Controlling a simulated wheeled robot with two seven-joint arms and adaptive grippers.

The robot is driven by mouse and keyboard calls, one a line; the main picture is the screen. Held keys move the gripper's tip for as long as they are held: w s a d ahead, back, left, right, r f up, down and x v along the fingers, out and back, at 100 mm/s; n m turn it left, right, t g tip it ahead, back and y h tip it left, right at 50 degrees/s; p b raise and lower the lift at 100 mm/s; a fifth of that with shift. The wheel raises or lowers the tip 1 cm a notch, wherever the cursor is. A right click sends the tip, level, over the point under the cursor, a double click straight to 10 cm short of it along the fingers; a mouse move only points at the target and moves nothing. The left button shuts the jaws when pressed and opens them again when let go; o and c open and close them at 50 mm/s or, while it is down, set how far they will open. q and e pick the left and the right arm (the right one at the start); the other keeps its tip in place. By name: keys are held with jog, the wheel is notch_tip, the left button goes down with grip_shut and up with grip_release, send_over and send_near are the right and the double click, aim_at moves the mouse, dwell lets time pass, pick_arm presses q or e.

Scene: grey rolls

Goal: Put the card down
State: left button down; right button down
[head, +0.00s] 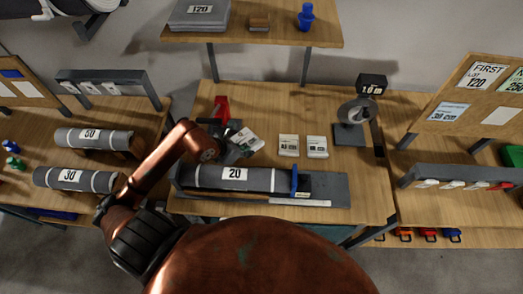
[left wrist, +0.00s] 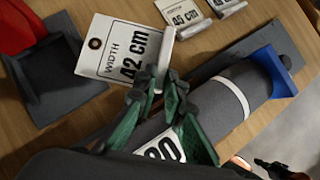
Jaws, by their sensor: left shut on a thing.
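My left gripper (head: 232,146) is shut on a white card (head: 247,139) over the middle table, behind the grey roll labelled 20 (head: 262,180). In the left wrist view the card (left wrist: 122,48) reads "WIDTH 42 cm" and has an eyelet at its left. The fingertips (left wrist: 166,88) are at its lower right edge. The card is tilted; I cannot tell whether it touches the table. Two other white cards (head: 288,145) (head: 317,147) stand side by side on the table to the right. One reads "45 cm" in the left wrist view (left wrist: 184,12). My right gripper is not in view.
A red object (head: 221,108) and a dark grey stand lie close behind the gripper. A blue stop (head: 294,180) is at the roll's right end. A wheel-like device (head: 355,110) with a "1.0 m" sign stands at the right. Bare wood lies behind the two standing cards.

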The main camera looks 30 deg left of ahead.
pick_arm(q)
send_over(265, 153)
jog(key=s, duration=0.3)
jog(key=f, duration=0.6)
jog(key=shift+w+a+f, duration=0.2)
jog(key=shift+a+f, duration=0.1)
jog(key=shift+a, duration=0.1)
jog(key=shift+w+f+b, duration=0.15)
jog(key=shift+f, duration=0.8)
jog(key=shift+w+f+b, duration=0.1)
jog(key=shift+f+b, duration=0.05)
jog(key=shift+f, duration=0.75)
jog(key=shift+f, duration=0.2)
jog(key=c, duration=2)
grip_release()
jog(key=shift+r, duration=0.15)
jog(key=shift+s+r, duration=0.1)
jog(key=shift+r, duration=0.15)
jog(key=v, duration=1.1)
jog(key=shift+s+r+p, duration=0.2)
jog(key=shift+p, duration=0.15)
